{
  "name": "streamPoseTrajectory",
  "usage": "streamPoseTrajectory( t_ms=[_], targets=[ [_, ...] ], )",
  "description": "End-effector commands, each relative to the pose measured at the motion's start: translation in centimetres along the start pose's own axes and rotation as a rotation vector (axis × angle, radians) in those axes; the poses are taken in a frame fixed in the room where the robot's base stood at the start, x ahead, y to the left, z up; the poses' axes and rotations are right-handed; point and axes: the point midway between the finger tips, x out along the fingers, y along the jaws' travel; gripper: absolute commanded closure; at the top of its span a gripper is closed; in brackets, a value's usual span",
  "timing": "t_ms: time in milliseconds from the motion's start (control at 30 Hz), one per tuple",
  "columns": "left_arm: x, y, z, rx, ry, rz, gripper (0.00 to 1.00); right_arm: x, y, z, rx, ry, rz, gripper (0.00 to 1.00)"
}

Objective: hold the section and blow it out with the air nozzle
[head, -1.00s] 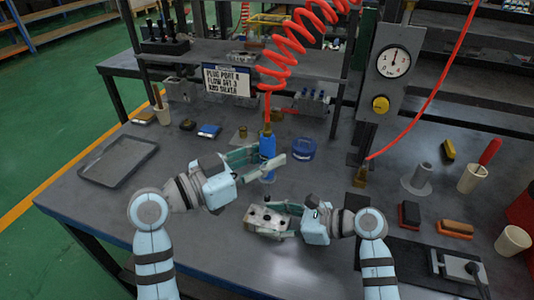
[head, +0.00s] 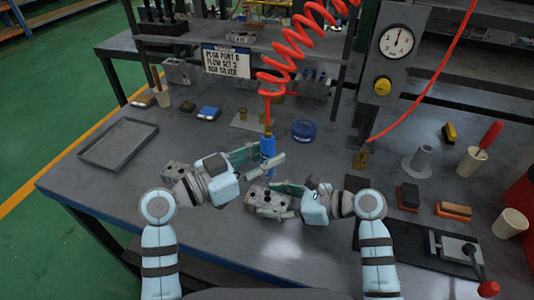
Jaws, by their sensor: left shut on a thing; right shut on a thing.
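The blue air nozzle (head: 268,146) hangs upright on the red coiled hose (head: 280,72). My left gripper (head: 264,161) is shut on the nozzle's lower body, and the fingers partly cover it. The section, a grey metal block with dark port holes (head: 265,204), is just below the nozzle in the picture. My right gripper (head: 282,197) is shut on the section from the right, and the fingers hide part of it. The nozzle's tip is hidden or too small to make out, so I cannot tell how far it is from the section.
Another grey block (head: 175,171) sits behind my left wrist. An empty tray (head: 119,144) lies at the left. A blue tape roll (head: 303,130) is behind the grippers. A gauge panel (head: 398,50) stands at the back right. Brushes, cups and a lever fixture (head: 457,252) occupy the right side.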

Motion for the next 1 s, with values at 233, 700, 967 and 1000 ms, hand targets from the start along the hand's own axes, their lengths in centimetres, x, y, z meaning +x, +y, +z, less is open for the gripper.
streamPoseTrajectory(
  t_ms=[233,700,967,1000],
  targets=[
    [0.0,0.0,0.0,0.0,0.0,0.0,1.0,0.0,0.0,0.0,0.0,-0.001,0.0,0.98],
    [0.0,0.0,0.7,-0.001,-0.001,0.001,1.0,0.0,0.0,0.0,0.0,-0.001,0.0,0.98],
    [0.0,0.0,1.3,-0.001,0.0,0.0,1.0,0.0,0.0,0.0,0.0,-0.001,0.0,0.98],
    [0.0,0.0,1.3,0.0,0.001,0.0,1.0,0.0,0.0,0.0,0.0,-0.001,0.0,0.98]
  ],
)
